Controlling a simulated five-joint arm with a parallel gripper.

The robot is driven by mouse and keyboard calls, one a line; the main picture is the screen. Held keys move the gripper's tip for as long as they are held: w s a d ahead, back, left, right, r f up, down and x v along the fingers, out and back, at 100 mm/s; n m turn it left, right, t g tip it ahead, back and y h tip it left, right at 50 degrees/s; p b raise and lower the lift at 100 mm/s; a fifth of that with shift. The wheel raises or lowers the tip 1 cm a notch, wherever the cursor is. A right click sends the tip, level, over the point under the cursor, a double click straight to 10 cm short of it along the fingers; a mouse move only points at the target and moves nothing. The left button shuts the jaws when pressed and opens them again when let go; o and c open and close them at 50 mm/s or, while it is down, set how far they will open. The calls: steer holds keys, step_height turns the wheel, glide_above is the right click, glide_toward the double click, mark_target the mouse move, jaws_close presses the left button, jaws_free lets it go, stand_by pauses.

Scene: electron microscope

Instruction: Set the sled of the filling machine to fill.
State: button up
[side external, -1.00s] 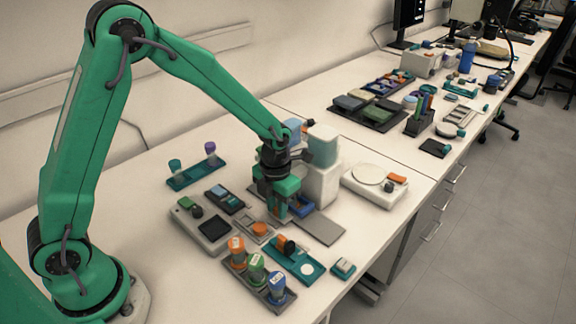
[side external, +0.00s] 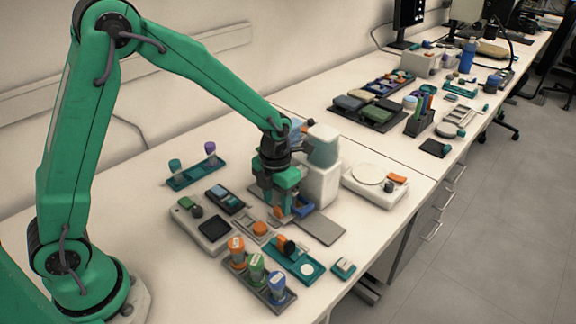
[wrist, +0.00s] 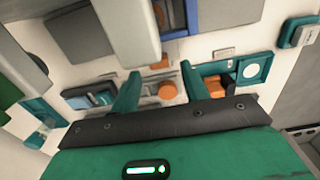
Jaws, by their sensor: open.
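The filling machine (side external: 321,180) is a white upright block with a translucent teal top, standing right behind my gripper (side external: 284,208) in the side view. A blue part (side external: 304,206), which looks like its sled, sits low at the machine's front, just right of my fingers. In the wrist view a blue-edged part (wrist: 194,16) lies beyond my right fingertip. My gripper (wrist: 160,72) is open there, with nothing seen held between its green fingers. Contact with the sled cannot be told. The sled's marks and position are partly hidden by my gripper.
A grey plate (side external: 320,228) lies in front of the machine. A rack of orange, green and blue-capped jars (side external: 257,270), a teal tray (side external: 293,262) and a grey device (side external: 200,225) stand close by. A white balance (side external: 374,184) is at right.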

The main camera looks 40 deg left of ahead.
steer(key=shift+r, duration=2.85)
steer(key=s+a+r+m+t, duration=0.2)
steer(key=s+r+m, duration=0.5)
steer(key=m, duration=1.1)
steer(key=s+a+r+m+t, duration=0.3)
steer(key=s+r+m, duration=0.4)
steer(key=s+m, duration=0.5)
steer(key=a+m, duration=0.1)
steer(key=m, duration=0.5)
steer(key=shift+a+r+t, duration=0.2)
steer(key=shift+a+t, duration=0.05)
steer(key=shift+t, duration=0.05)
steer(key=shift+s, duration=0.1)
